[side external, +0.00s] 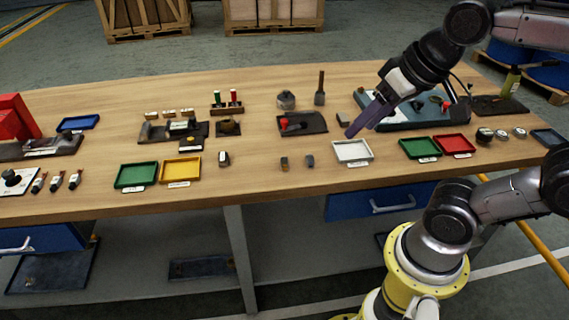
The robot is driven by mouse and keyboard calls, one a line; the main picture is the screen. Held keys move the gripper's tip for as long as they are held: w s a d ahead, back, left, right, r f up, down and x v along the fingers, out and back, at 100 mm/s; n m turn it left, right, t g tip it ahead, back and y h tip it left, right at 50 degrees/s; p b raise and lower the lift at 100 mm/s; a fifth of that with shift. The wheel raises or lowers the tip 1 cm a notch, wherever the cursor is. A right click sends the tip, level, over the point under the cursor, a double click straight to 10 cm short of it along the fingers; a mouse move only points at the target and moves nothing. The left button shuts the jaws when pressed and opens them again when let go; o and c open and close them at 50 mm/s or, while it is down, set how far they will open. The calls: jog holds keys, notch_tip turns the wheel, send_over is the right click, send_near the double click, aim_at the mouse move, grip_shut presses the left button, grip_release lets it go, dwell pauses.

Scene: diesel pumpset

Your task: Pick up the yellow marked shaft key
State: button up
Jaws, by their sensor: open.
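A small dark block with a yellowish mark (284,163), which looks like the yellow marked shaft key, stands on the wooden bench near its front edge. A similar small block with a bluish look (310,160) stands just to its right. My gripper (352,131) is above the bench, up and to the right of both blocks and apart from them. Its long purple-grey fingers point down and left, over the area behind the white tray. It is open, with nothing seen between the fingers, though the gap is hard to make out.
A white tray (336,152) lies right of the blocks; green (405,150) and red (471,149) trays lie farther right. Green (121,182) and yellow (165,178) trays lie left. A dark plate with a red knob (318,125) sits behind. Bare wood surrounds the blocks.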

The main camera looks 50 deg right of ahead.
jog(key=w+d+r+m+g, duration=0.1)
jog(key=w+r+m, duration=0.15)
jog(key=w, duration=0.65)
jog(key=m+g, duration=0.5)
send_over(285, 161)
jog(key=shift+n, duration=0.25)
notch_tip(285, 161, down, 20)
jog(key=shift+w+r, duration=0.1)
jog(key=shift+f, duration=3.05)
grip_shut()
